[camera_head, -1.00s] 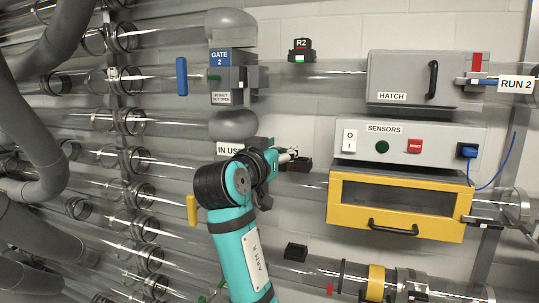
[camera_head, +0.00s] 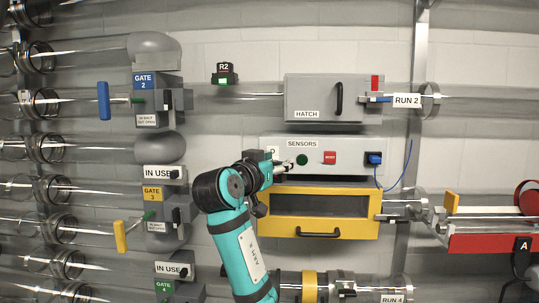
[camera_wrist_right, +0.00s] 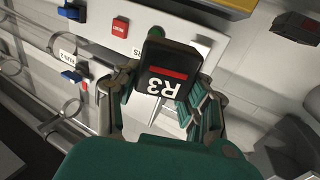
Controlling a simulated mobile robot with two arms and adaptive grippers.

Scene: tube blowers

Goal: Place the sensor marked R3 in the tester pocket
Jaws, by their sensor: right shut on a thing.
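My right gripper (camera_wrist_right: 165,95) is shut on a black block sensor (camera_wrist_right: 152,50) with a red stripe and the label R3, which reads upside down in the right wrist view. In the head view the right gripper (camera_head: 284,164) is in front of the left part of the grey SENSORS panel (camera_head: 350,150); the sensor is too small there to make out. I cannot pick out a tester pocket for certain in either view. My left gripper is not in view.
A yellow-framed drawer (camera_head: 365,228) is under the panel and a grey hatch box (camera_head: 310,98) above it. Another sensor, R2 (camera_head: 224,77), sits on a clear tube. Gate boxes stand at left. A red-fronted unit (camera_head: 490,243) is at the right. A blue cable (camera_head: 408,160) hangs beside the panel.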

